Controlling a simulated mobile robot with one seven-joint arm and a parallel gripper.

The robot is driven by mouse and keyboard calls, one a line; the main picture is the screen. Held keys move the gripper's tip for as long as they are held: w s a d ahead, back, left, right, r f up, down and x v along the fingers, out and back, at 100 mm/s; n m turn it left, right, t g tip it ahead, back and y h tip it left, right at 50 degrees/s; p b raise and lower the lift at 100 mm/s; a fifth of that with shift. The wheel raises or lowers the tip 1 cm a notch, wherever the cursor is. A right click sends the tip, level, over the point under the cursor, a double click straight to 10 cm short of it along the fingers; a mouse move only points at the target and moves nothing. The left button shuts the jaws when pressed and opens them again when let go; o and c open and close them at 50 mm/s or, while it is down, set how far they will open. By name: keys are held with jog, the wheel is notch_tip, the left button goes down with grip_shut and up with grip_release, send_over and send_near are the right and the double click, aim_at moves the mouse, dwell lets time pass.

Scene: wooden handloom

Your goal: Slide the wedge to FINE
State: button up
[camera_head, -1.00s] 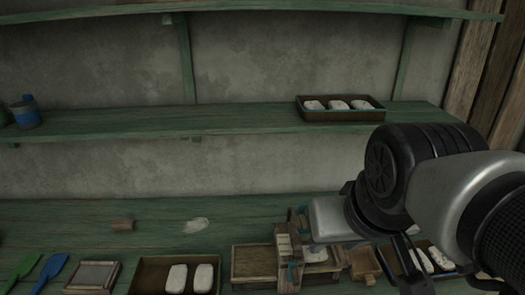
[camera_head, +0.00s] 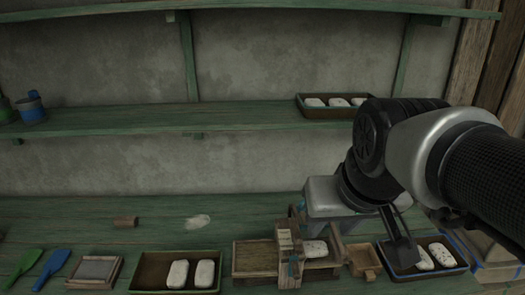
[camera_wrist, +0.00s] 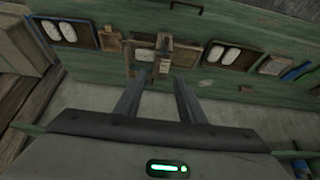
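A wooden device (camera_head: 262,258) stands on the green bench in the head view, with an upright block bearing a pale strip (camera_head: 285,240) and a small teal mark (camera_head: 292,268). A white bar (camera_head: 315,249) sits in its right part. I cannot tell which piece is the wedge, and no FINE label is readable. The device also shows in the wrist view (camera_wrist: 143,69), beyond my fingers. My gripper (camera_wrist: 158,92) is open and empty, its two fingers apart and pointing toward the device.
A tray with two white bars (camera_head: 140,272) lies left of the device, and another blue-edged tray (camera_head: 462,262) lies right. A small wooden box (camera_head: 365,262) adjoins the device. A shelf tray (camera_head: 376,112) is near my arm. The bench's back left is mostly clear.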

jog(key=g+b, duration=0.1)
jog(key=b, duration=0.4)
send_near(298, 237)
jog(key=b+x, duration=0.1)
jog(key=x, duration=0.7)
jog(key=shift+f+b, duration=0.2)
jog(key=shift+b, duration=0.15)
grip_shut()
